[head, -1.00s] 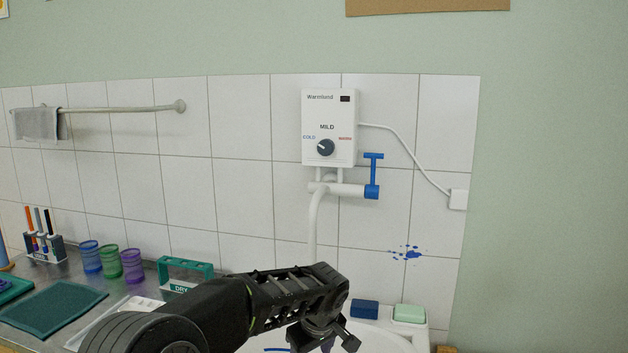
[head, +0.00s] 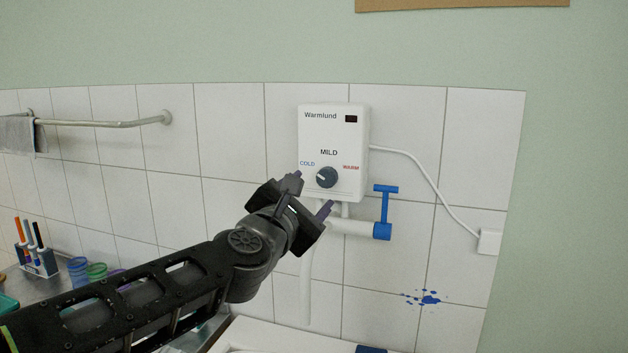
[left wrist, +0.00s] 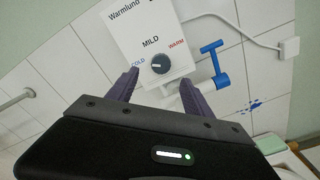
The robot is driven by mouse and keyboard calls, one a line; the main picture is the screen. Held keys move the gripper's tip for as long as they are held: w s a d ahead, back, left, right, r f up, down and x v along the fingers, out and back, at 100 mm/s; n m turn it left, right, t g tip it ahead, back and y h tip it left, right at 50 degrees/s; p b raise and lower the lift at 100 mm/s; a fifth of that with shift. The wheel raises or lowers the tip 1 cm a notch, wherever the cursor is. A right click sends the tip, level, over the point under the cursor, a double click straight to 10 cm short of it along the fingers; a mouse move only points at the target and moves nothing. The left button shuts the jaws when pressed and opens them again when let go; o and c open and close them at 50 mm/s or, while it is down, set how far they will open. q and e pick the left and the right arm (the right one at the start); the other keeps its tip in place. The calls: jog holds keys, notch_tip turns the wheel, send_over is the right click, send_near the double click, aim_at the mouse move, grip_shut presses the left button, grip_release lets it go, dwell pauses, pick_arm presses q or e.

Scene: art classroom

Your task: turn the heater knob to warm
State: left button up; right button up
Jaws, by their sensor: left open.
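The white wall heater (head: 347,125) is marked Warmlund, with a small dark display at its upper right. Its dark round knob (head: 327,177) sits low on the front, under the word MILD, between a blue COLD label at left and a red WARM label (head: 351,168) at right. The knob's light pointer mark points to the upper left, toward COLD. My left gripper (head: 314,192) is open and empty, just in front of and below the knob, apart from it. In the left wrist view the knob (left wrist: 160,63) shows beyond and between the two fingertips. My right gripper is not in view.
A blue lever tap (head: 384,212) and white pipes hang below the heater. A white cable runs right to a wall box (head: 489,242). A towel rail (head: 100,122) is at left, with a pen holder (head: 38,260) and cups on the counter below.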

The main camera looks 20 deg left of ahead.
aim_at(325, 180)
pick_arm(q)
jog(key=shift+w+f, duration=0.1)
jog(key=shift+w, duration=0.15)
jog(key=shift+w+d+p, duration=0.2)
jog(key=shift+w+p, duration=0.2)
jog(key=shift+w, duration=1.55)
jog(key=shift+w+d+p, duration=0.15)
jog(key=shift+w+p, duration=0.25)
jog(key=shift+w, duration=1.5)
grip_shut()
